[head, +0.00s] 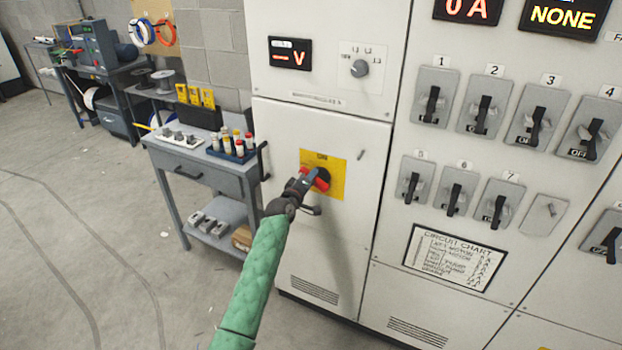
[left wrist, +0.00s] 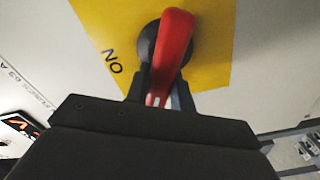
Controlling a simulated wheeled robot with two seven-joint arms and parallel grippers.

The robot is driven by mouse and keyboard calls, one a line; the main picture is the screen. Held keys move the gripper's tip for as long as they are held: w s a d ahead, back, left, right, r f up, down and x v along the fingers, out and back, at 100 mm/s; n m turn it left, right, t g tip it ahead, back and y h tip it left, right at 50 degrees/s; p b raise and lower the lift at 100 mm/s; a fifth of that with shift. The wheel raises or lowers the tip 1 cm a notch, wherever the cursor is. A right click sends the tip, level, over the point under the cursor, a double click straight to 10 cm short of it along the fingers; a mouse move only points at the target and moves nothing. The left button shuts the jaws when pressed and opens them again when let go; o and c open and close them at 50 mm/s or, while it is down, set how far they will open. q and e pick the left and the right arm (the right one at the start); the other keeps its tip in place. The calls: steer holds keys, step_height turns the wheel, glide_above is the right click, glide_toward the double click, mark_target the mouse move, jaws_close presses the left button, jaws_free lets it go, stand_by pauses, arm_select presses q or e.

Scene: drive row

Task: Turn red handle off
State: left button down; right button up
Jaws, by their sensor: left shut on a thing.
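The red handle (head: 321,183) is a rotary lever on a black round hub, mounted on a yellow plate (head: 337,161) on the grey cabinet door. "ON" is printed at the plate's top edge; I see no readable OFF mark. My left gripper (head: 304,181) is at the plate and covers part of the handle. In the left wrist view the red handle (left wrist: 174,45) sits between the dark fingers of my left gripper (left wrist: 160,92), which is shut on it. The yellow plate (left wrist: 215,62) is behind it. The handle's exact angle is hard to tell. My right gripper is not in view.
Black breaker levers (head: 432,103) fill the panel to the right. A grey cart (head: 205,172) with bottles and tools stands close on the left. The floor left of my arm is clear.

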arm_select(q)
steer(key=n, duration=0.2)
steer(key=f+n, duration=0.1)
steer(key=n, duration=0.1)
steer(key=shift+f, duration=0.15)
steer(key=shift+f+n, duration=0.15)
steer(key=shift+n, duration=0.65)
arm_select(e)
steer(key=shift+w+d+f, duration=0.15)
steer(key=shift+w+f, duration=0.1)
